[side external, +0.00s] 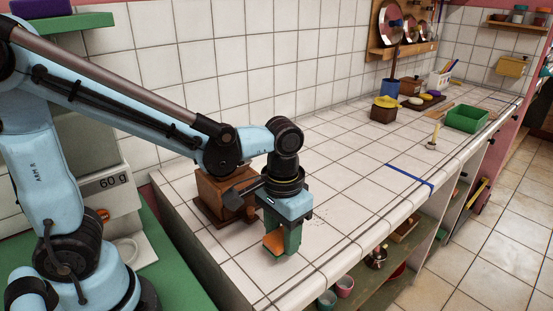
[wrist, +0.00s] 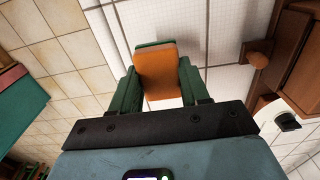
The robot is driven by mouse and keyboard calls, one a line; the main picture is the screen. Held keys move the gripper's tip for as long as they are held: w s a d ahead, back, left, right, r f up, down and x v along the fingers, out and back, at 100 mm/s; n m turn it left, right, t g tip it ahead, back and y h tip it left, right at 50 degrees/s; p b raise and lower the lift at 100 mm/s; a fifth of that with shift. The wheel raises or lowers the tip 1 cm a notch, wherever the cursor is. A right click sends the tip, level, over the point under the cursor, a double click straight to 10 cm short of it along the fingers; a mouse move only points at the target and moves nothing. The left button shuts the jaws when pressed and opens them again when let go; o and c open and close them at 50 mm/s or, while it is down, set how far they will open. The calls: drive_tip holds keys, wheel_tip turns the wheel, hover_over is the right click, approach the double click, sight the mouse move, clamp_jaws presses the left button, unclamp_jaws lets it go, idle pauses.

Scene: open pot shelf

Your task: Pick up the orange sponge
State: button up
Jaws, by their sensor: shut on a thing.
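The orange sponge (wrist: 158,72) is a block with an orange face and a green layer along its far edge in the wrist view. It sits between the two green fingers of my gripper (wrist: 160,88), which are shut on it. In the side external view, my gripper (side external: 282,238) points down over the near end of the white tiled counter (side external: 330,225). The sponge (side external: 273,243) shows orange at the fingertips, partly covered by a finger. I cannot tell whether the sponge is touching the counter.
A brown wooden box (side external: 220,195) stands right behind my gripper. A scale (side external: 115,185) reading 60 g is at the left. A green bin (side external: 467,118), a blue container (side external: 390,88) and a brown pot (side external: 384,110) stand at the far end. The mid-counter is mostly clear, with a blue strip (side external: 410,175).

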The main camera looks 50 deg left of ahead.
drive_tip(key=s+d+r, duration=0.7)
drive_tip(key=s, duration=0.1)
drive_tip(key=shift+s+d, duration=0.35)
drive_tip(key=shift+d, duration=0.05)
